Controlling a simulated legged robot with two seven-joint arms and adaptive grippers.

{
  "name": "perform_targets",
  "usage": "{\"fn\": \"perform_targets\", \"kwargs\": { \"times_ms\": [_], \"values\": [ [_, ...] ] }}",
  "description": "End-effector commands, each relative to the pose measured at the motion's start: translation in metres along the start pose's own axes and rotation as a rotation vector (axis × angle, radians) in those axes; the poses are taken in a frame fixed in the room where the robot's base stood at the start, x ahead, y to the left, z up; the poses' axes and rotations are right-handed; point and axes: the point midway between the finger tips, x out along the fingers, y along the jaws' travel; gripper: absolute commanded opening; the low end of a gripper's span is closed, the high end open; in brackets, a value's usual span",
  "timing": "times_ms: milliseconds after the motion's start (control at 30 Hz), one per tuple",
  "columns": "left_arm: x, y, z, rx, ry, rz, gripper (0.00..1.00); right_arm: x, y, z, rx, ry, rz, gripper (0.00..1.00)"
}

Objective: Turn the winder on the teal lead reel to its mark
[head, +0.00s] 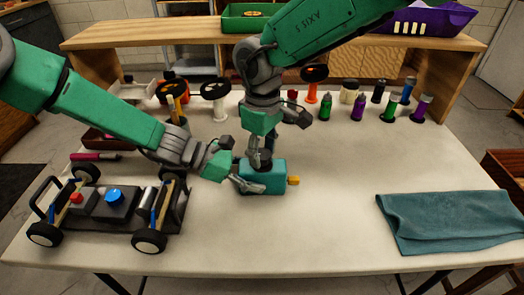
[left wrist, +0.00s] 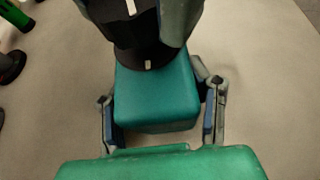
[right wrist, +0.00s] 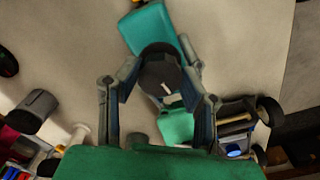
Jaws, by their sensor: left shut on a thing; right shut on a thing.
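The teal lead reel (head: 266,182) is a teal box with a yellow tip (head: 293,180), standing on the table. My left gripper (head: 240,178) is shut on the left end of its body. In the left wrist view the body (left wrist: 155,95) lies between the two fingers. The black winder (right wrist: 160,72) sits on top, and my right gripper (head: 261,157) is shut on it from above. The left wrist view shows one white mark (left wrist: 148,64) at the winder's lower rim and another (left wrist: 131,8) higher up. The right gripper hides much of the winder.
The racecar (head: 115,207) stands at the left, near my left arm. A folded teal cloth (head: 450,222) lies at the right. Several bottles (head: 358,107) and wheels stand behind. The table front, right of the car, is clear.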

Motion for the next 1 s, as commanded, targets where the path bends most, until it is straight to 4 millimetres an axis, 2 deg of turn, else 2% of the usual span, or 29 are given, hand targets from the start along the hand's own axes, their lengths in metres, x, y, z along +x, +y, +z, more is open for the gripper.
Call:
{"fn": "perform_targets", "kwargs": {
  "times_ms": [633,667,700,1000],
  "values": [
    [0.0018,-0.0009,0.0009,-0.001,-0.002,-0.003,0.19,-0.0004,-0.0011,-0.0026,0.051,0.010,-0.002,0.06],
    [0.0018,-0.0009,0.0010,-0.001,-0.002,-0.003,0.19,-0.0005,-0.0011,-0.0026,0.051,0.010,-0.002,0.42],
    [0.0018,-0.0009,0.0010,-0.001,-0.002,-0.003,0.19,-0.0005,-0.0010,-0.0025,0.051,0.009,-0.002,0.56],
    [0.0005,-0.0003,0.0003,-0.001,0.000,0.000,0.19,-0.0009,-0.0001,-0.0010,0.052,0.006,0.000,0.56]
  ]
}}
